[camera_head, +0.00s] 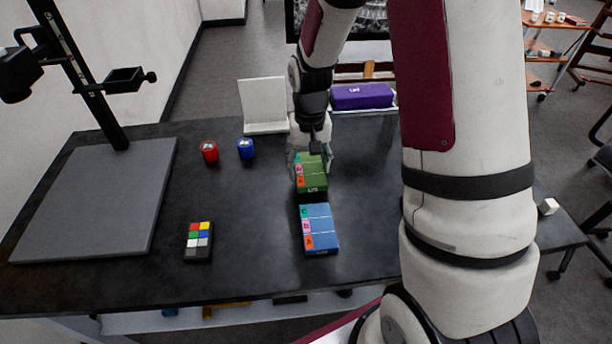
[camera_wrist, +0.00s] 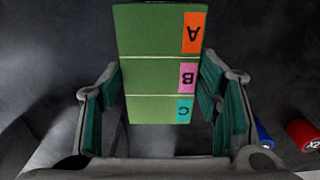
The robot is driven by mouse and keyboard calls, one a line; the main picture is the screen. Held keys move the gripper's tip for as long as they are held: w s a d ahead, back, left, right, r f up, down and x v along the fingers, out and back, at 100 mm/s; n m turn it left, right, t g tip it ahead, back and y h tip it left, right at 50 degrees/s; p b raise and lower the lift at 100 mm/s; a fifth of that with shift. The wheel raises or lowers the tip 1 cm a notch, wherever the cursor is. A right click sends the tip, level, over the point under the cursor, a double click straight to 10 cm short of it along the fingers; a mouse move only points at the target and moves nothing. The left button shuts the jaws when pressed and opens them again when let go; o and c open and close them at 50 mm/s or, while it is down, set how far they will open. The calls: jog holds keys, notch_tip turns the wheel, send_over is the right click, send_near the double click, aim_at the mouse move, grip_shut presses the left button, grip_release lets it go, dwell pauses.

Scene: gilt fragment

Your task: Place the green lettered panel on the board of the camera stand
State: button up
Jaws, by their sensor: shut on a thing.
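The green lettered panel (camera_head: 312,176) is a thick block with coloured tabs A, B and C. It is over the right part of the black table, just behind the blue lettered panel (camera_head: 322,230). My gripper (camera_head: 312,162) is shut on it from above, one finger along each side. In the wrist view the green panel (camera_wrist: 150,60) sits between the finger pads. I cannot tell whether it rests on the table or hangs slightly above it. The camera stand's flat grey board (camera_head: 100,200) lies at the table's left, bare, with a black column behind it.
A red cup (camera_head: 209,151) and a blue cup (camera_head: 245,148) stand between board and gripper. A coloured-square block (camera_head: 198,240) lies nearer the front. A white angled stand (camera_head: 264,105) and a purple box (camera_head: 362,96) are at the back. The stand's arm (camera_head: 125,80) juts over the board's back.

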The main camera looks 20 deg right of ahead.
aim_at(309, 168)
jog(key=shift+w+f+b, duration=0.15)
jog(key=shift+f+b, duration=0.9)
jog(key=shift+f, duration=0.65)
jog(key=shift+f, duration=0.15)
jog(key=o, duration=1.2)
